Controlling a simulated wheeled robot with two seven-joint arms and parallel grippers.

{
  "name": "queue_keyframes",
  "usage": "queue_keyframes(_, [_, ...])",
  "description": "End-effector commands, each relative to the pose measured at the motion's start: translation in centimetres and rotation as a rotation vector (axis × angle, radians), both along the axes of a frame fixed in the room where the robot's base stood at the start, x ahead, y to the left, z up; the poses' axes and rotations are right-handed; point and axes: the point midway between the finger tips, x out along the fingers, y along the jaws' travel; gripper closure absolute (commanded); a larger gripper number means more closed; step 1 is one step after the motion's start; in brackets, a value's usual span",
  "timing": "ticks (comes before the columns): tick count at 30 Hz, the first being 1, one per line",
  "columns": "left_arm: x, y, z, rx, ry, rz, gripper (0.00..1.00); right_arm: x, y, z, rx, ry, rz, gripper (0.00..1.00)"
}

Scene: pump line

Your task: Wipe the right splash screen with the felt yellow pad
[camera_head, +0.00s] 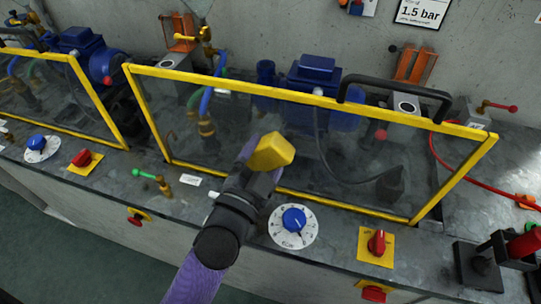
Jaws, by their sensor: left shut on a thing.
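The right splash screen (330,135) is a clear pane in a yellow frame, standing tilted on the bench with a black handle on its top edge. The yellow pad (274,151) is in front of the lower left part of the pane. My left gripper (262,172) is shut on the pad, and its fingers are largely hidden behind the pad and wrist. I cannot tell whether the pad touches the pane. My right gripper is not in view.
Another yellow-framed screen (75,92) stands at the left. A blue dial (294,219), a red switch (377,243) and a green-handled valve (147,174) sit along the bench front. Blue pumps (314,72) stand behind the screens. A red hose (450,172) runs at the right.

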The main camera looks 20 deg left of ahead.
Motion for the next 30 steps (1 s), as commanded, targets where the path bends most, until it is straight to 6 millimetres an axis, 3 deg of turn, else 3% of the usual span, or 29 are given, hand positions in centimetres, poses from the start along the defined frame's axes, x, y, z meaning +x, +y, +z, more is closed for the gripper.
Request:
queue_keyframes(4, [-0.6, 0.2, 0.1, 0.002, 0.001, 0.004, 1.00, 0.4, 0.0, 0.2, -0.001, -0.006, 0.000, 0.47])
queue_keyframes(15, [-5.5, 0.3, 0.1, 0.001, 0.002, 0.004, 1.00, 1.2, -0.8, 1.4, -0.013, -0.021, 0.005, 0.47])
queue_keyframes(25, [-6.1, 0.2, 0.0, 0.001, 0.000, 0.002, 1.00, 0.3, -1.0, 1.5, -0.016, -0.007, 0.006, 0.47])
queue_keyframes(30, [-7.9, 0.3, -0.1, -0.001, 0.004, 0.002, 1.00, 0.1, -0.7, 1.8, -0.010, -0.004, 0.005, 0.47])
